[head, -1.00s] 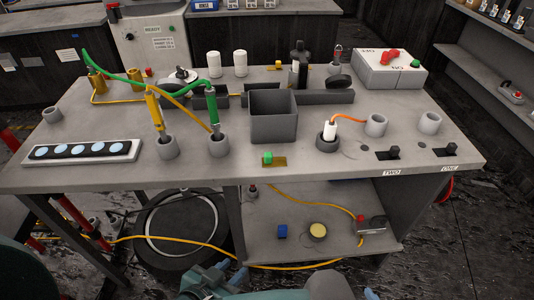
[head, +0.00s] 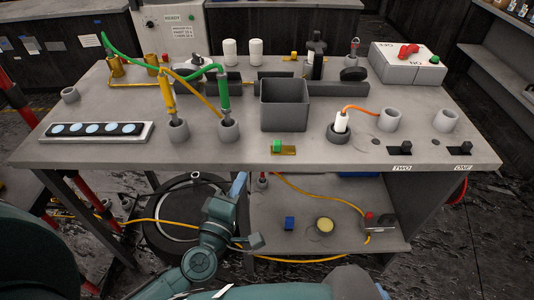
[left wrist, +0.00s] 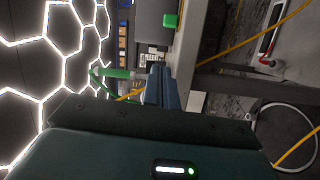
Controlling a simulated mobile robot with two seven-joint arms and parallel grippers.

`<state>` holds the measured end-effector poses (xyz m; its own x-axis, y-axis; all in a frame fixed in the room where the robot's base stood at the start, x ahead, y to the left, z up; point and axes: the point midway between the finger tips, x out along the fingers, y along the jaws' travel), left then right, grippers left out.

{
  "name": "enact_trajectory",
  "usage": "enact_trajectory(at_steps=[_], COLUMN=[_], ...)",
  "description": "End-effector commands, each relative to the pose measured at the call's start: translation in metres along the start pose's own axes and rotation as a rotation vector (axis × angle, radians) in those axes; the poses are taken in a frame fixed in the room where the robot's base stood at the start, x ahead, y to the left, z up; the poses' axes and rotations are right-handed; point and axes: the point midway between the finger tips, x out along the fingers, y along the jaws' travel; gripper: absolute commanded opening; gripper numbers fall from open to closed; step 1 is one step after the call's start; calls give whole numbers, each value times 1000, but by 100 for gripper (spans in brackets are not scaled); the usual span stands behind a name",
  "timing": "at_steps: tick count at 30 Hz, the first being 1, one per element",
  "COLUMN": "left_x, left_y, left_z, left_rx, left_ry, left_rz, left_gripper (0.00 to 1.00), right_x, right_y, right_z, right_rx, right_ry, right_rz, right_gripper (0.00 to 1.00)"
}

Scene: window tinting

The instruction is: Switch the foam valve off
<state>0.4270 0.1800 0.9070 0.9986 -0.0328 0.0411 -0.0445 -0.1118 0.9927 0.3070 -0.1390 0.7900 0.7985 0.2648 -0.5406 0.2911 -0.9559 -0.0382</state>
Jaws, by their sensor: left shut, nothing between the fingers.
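No valve is labelled as foam in these views. A small green block (head: 277,146) sits on a brass plate at the table's front edge; it also shows in the left wrist view (left wrist: 170,20). I cannot tell if it is the foam valve. A yellow sprayer (head: 167,94) and a green sprayer (head: 223,94) stand in grey cups, their hoses running toward brass fittings (head: 117,66) at the back left. My left gripper (head: 239,184) is shut and empty, in front of and below the table edge, left of the green block. Its blue fingers (left wrist: 160,86) show together in the left wrist view.
The grey worktable (head: 330,160) carries an open grey bin (head: 284,104), several cups and a strip of blue discs (head: 97,131). A switch box (head: 407,62) with red and green parts stands at the back right. A lower shelf (head: 340,215) holds a blue block and yellow cable.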

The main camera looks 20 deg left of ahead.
Motion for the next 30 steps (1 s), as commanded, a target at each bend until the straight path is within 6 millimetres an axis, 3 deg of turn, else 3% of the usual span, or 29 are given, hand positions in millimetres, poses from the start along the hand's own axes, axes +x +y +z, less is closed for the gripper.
enact_trajectory(at_steps=[6, 20, 23, 30], left_x=[6, 12, 25, 74], left_y=[-8, -8, -8, -10], left_z=[-12, -13, -14, -17], left_rx=[-106, -112, -113, -110], left_ry=[62, 66, 66, 66], left_rz=[-42, -43, -42, -41], left_gripper=[0, 0, 0, 0], right_x=[0, -3, -4, -4], right_y=[-1, -2, -2, -1], right_z=[0, 4, 2, 2], right_rx=[-1, 2, 2, 1], right_ry=[1, -7, -7, -10], right_rz=[-2, -4, -4, -2], right_gripper=[43, 43, 43, 43])
